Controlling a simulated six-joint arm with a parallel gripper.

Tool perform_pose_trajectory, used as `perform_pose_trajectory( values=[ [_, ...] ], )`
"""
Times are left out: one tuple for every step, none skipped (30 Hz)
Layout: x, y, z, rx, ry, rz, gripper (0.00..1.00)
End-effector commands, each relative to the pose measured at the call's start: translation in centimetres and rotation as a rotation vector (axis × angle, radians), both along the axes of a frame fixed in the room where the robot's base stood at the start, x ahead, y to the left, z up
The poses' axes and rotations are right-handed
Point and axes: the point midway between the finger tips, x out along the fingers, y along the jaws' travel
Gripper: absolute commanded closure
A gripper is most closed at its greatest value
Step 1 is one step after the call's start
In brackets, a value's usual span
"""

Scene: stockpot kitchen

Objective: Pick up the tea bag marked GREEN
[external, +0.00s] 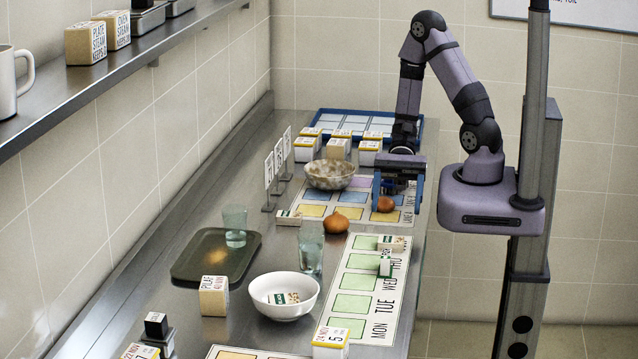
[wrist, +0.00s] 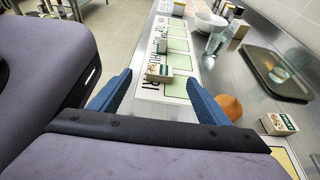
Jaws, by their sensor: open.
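Several small tea packets with white and green faces are in view; I cannot read which is marked GREEN. In the external view one packet (external: 390,243) lies at the near-green mat's far end, and another (external: 385,265) stands just in front of it. A third packet (external: 288,216) lies left on the counter, and one (external: 288,298) is in the white bowl (external: 268,285). My gripper (external: 398,192) is open and empty above the far mat, beyond the packets. In the wrist view one packet (wrist: 159,73) appears between the blue fingertips, farther off, not held.
An orange-brown onion (external: 337,222) and another (external: 386,204) lie near my gripper. A speckled bowl (external: 330,175), glasses (external: 311,250) and a dark tray (external: 216,262) stand to the left. Small signs (external: 277,165) stand along the wall side. The green-squared mat (external: 355,282) is mostly clear.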

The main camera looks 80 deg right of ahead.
Motion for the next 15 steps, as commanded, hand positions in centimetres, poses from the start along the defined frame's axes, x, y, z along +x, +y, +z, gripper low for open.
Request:
perform_pose_trajectory(
  values=[
    [0.0, 0.0, -0.7, 0.002, 0.004, -0.001, 0.30],
    [0.0, 0.0, -1.1, 0.003, 0.003, 0.000, 0.30],
    [0.0, 0.0, -1.5, 0.002, 0.002, 0.000, 0.30],
    [0.0, 0.0, -1.7, 0.001, 0.002, 0.000, 0.30],
    [0.0, 0.0, -1.9, 0.000, 0.001, 0.000, 0.30],
    [0.0, 0.0, -2.1, 0.000, 0.000, 0.000, 0.30],
    [0.0, 0.0, -2.2, 0.000, 0.000, 0.000, 0.30],
    [0.0, 0.0, -2.2, 0.000, 0.000, 0.000, 0.30],
    [0.0, 0.0, -2.3, 0.000, -0.001, -0.001, 0.30],
    [0.0, 0.0, -2.3, 0.000, -0.001, 0.000, 0.30],
    [0.0, 0.1, -2.3, 0.000, -0.001, 0.000, 0.30],
    [0.0, 0.2, -2.3, 0.000, -0.001, 0.001, 0.30],
    [0.0, 0.4, -2.4, 0.001, 0.000, 0.002, 0.30],
    [0.0, 0.6, -2.5, 0.001, 0.000, 0.002, 0.30],
    [0.0, 0.9, -2.6, 0.001, 0.000, 0.002, 0.30]
  ],
)
